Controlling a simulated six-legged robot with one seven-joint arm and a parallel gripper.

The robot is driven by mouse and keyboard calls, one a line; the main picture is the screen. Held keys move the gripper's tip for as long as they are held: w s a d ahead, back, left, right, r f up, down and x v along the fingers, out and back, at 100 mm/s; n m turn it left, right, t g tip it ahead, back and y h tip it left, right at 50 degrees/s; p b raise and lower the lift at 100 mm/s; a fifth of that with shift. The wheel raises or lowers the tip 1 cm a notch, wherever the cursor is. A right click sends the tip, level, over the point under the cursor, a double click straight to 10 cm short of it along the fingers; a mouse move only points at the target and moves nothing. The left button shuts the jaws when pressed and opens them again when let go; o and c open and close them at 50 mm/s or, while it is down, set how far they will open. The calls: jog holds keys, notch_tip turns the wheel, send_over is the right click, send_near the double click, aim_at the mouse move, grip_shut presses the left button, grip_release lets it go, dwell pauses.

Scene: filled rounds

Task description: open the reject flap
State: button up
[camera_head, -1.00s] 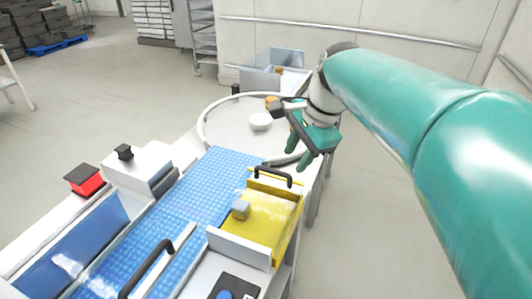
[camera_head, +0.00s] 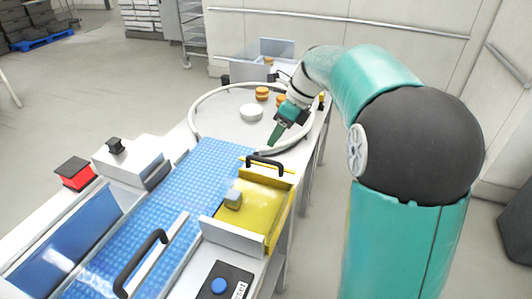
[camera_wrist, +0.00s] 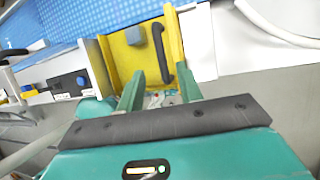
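The reject flap appears to be the yellow panel (camera_head: 252,204) beside the blue conveyor, with a black bar handle (camera_head: 266,160) at its far end and a grey block (camera_head: 233,199) on it. In the wrist view the yellow panel (camera_wrist: 128,62) and the black handle (camera_wrist: 162,55) lie ahead of the fingers. My gripper (camera_head: 274,138) hangs just beyond the handle, apart from it. In the wrist view my gripper (camera_wrist: 160,88) has its fingers spread and nothing between them; the handle's near end shows between the fingertips, nearer the right one.
The blue belt (camera_head: 208,170) runs left of the flap. A round table (camera_head: 215,118) behind carries a white bowl (camera_head: 251,112) and orange-brown rounds (camera_head: 262,94). Another black handle (camera_head: 140,263) and a control box with a blue button (camera_head: 219,286) stand in front.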

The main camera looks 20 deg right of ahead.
jog(key=x, duration=0.7)
jog(key=shift+f, duration=0.15)
grip_shut()
